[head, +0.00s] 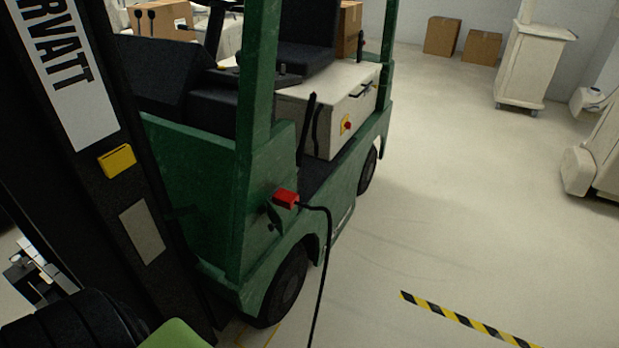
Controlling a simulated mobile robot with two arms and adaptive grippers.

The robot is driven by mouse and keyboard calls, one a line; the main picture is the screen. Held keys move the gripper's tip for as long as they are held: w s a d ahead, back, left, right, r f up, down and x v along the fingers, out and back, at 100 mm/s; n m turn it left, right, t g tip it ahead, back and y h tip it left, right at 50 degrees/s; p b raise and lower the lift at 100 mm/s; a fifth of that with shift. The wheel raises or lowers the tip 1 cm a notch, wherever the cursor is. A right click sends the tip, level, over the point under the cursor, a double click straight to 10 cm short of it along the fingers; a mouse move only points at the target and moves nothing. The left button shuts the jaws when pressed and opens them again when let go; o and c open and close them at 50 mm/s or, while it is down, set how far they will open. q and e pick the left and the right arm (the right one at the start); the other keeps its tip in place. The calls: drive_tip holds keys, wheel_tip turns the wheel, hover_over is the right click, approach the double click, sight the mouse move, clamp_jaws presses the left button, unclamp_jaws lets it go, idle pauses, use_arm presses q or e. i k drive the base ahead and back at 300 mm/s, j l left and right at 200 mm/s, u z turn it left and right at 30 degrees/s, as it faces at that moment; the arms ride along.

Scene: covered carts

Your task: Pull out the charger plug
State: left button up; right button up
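The charger plug (286,198) is a red block seated at the side of a green forklift (200,190), by its front post. A black cable (325,260) leaves the plug to the right and hangs down past the front wheel to the bottom edge. A silver and black mechanism (40,268) at the lower left looks like part of my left gripper, well apart from the plug. Its fingers cannot be made out, partly hidden behind a dark arm link. My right gripper is not in view. Nothing is touching the plug.
The black forklift mast (120,160) stands at the left, close to my view. A yellow-black floor stripe (465,320) lies at the lower right. Covered carts (527,65) and cardboard boxes (442,36) stand farther back. The floor right of the forklift is clear.

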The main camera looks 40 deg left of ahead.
sight(284, 199)
drive_tip(key=i, duration=3.75)
drive_tip(key=i+u, duration=0.15)
drive_tip(key=u, duration=3.75)
